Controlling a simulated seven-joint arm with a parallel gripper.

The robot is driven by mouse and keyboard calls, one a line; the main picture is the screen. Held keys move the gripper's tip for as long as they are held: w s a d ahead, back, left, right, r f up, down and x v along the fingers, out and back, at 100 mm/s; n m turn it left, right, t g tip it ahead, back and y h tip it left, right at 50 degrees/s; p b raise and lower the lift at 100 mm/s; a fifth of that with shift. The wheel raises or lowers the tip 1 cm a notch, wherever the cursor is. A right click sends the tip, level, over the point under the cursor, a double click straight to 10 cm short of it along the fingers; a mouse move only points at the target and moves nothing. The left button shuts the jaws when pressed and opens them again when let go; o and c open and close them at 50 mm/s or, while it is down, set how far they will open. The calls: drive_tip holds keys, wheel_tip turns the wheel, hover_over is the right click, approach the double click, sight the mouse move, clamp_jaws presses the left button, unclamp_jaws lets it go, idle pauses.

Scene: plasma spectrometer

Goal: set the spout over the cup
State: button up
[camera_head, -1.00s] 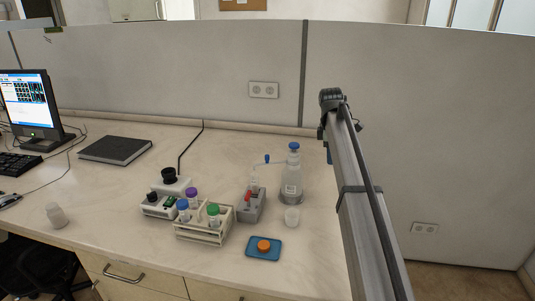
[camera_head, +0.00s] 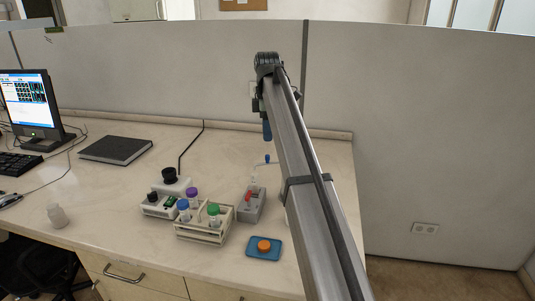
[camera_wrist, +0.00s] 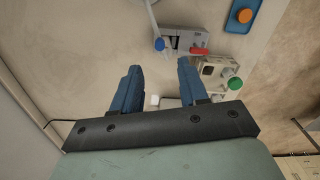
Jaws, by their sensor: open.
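My gripper (camera_wrist: 160,68) is open and empty, with two blue fingers. The bottle and the small white cup are hidden behind my arm in the head view.
The grey block (camera_head: 251,206) with a red part stands below the spout. A cream rack (camera_head: 205,232) with capped tubes and a blue tray (camera_head: 264,250) with an orange cap are in front. A partition wall (camera_head: 180,75) closes the back.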

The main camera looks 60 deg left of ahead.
wheel_tip(320, 180, down, 9)
drive_tip(key=shift+r, duration=0.2)
idle(0.4)
clamp_jaws()
idle(0.5)
